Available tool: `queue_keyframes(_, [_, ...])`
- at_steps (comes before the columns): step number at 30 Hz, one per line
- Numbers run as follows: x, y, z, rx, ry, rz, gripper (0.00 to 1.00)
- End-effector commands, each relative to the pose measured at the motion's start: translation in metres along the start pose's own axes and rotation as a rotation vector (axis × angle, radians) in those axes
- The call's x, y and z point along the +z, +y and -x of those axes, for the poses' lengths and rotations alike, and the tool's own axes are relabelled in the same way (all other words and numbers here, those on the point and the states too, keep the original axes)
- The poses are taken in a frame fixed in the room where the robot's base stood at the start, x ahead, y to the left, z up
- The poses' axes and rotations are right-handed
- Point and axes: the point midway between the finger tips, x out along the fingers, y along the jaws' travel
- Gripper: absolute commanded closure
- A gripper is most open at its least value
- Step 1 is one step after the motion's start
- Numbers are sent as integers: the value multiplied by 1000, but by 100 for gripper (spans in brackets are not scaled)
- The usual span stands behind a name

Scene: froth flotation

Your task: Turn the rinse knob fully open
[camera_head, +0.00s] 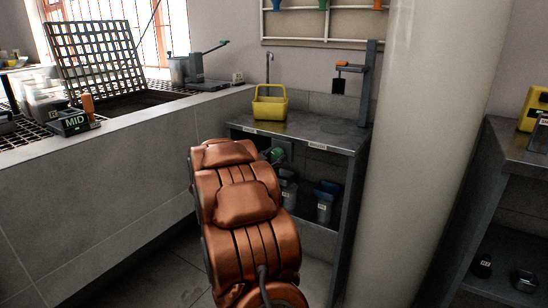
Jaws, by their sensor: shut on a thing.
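My copper arm reaches up from the bottom of the view and hides most of my gripper (266,154).
A yellow basket (270,107) stands on the bench near a thin spout, with a dark stand (367,85) to its right. Grey containers (326,203) sit on the shelf below. A thick pale column (425,140) rises right of the bench. A tiled tank wall (110,190) is at left.

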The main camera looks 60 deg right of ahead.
Motion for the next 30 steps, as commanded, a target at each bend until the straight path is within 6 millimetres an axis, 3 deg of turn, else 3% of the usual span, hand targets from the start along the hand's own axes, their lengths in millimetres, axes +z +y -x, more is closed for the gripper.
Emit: queue_keyframes(30, [4,-1,0,6,21,-870,94])
